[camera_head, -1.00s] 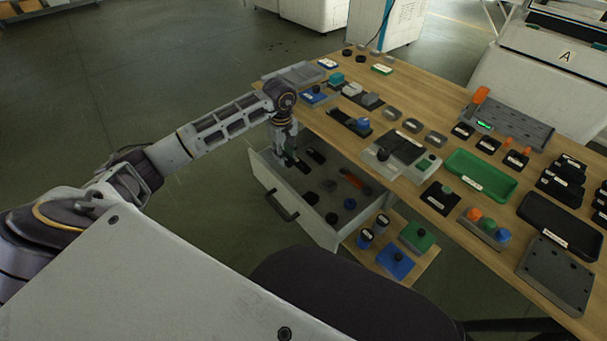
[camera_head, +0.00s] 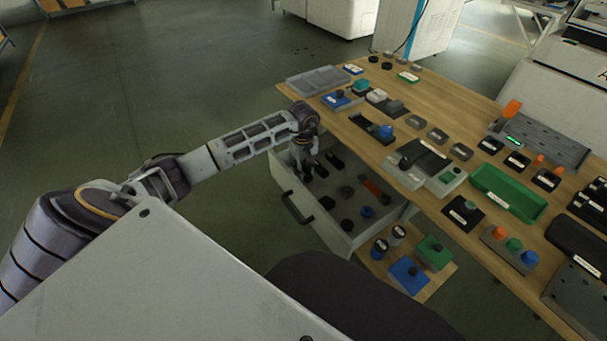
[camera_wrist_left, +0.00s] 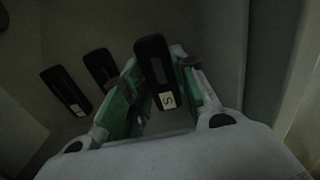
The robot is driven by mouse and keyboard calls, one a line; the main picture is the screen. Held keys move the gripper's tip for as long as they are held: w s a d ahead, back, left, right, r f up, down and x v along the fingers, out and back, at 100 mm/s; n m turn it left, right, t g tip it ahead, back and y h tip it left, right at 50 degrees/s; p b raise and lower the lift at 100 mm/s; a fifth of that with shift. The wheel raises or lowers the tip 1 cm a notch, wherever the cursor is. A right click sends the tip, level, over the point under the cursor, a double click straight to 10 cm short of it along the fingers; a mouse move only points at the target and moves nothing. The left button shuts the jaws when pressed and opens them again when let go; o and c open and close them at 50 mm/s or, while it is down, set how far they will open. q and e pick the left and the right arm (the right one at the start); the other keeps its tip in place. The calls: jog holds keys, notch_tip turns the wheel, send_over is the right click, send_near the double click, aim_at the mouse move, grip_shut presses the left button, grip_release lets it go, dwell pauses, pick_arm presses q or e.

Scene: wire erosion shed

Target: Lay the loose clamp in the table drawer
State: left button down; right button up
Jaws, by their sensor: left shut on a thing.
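The table drawer (camera_head: 321,227) is pulled open at the table's left side. My left gripper (camera_head: 304,172) reaches down into it near its far left part. In the left wrist view, my left gripper (camera_wrist_left: 160,88) is shut on a slim black clamp (camera_wrist_left: 155,62) with a slot and a white label marked S. The clamp lies between the green finger pads, over the drawer floor (camera_wrist_left: 105,25). Whether it touches the floor I cannot tell. In the head view the arm and fingers mostly hide it. My right gripper is not in view.
Two similar black parts, one labelled (camera_wrist_left: 65,90) and one beside it (camera_wrist_left: 100,67), lie left of the held clamp. Several dark knobs and an orange-red piece (camera_head: 376,191) lie elsewhere in the drawer. The tabletop (camera_head: 440,98) holds many trays and blocks.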

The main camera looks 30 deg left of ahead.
pick_arm(q)
jog(key=shift+f, duration=1.3)
jog(key=c, duration=1.1)
grip_release()
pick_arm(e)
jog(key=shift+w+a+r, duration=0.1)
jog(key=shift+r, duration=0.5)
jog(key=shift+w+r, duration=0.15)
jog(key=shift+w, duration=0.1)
